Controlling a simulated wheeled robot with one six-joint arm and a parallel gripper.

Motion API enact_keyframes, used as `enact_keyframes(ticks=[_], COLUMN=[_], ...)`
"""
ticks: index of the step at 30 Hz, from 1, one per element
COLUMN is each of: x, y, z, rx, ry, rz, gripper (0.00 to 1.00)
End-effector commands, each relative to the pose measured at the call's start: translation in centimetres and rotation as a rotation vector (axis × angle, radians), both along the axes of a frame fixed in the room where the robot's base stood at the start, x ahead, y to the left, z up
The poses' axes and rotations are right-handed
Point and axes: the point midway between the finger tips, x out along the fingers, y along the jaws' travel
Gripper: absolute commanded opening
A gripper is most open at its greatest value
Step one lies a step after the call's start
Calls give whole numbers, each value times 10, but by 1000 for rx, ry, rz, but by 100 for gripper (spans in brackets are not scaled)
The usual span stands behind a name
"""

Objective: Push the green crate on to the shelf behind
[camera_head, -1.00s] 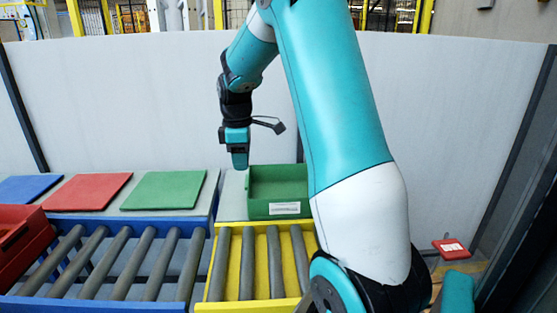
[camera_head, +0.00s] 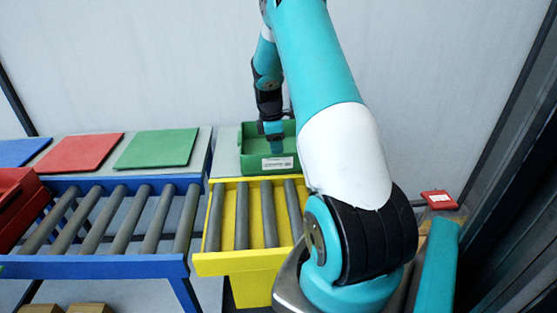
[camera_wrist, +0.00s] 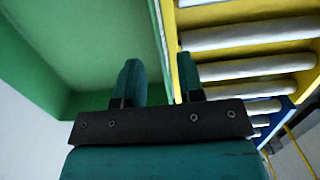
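The green crate (camera_head: 252,163), with a white label on its front, sits on the grey shelf (camera_head: 226,152) behind the yellow roller conveyor (camera_head: 230,262). Its front wall is close to the conveyor's back edge. I cannot tell whether a finger touches the wall. My arm hides the area right of the crate.
A blue roller conveyor (camera_head: 90,266) stands left of the yellow one, with a red crate (camera_head: 14,205) at its left end. Green (camera_head: 157,148), red (camera_head: 80,153) and blue (camera_head: 20,152) panels lie behind it. A pale wall (camera_head: 170,70) closes the back.

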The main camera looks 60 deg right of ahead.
Motion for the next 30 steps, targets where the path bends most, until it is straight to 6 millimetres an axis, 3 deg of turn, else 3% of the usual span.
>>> enact_keyframes(ticks=[3,9,23,27,30], x=[-3,-6,-6,-6,-6], y=[-2,-4,-5,-5,-5], z=[-25,-52,-64,-64,-64], rx=[3,1,0,0,0], ry=[4,1,0,0,0], rz=[-2,-2,-1,-1,-1], gripper=[35,35,35,3,0])
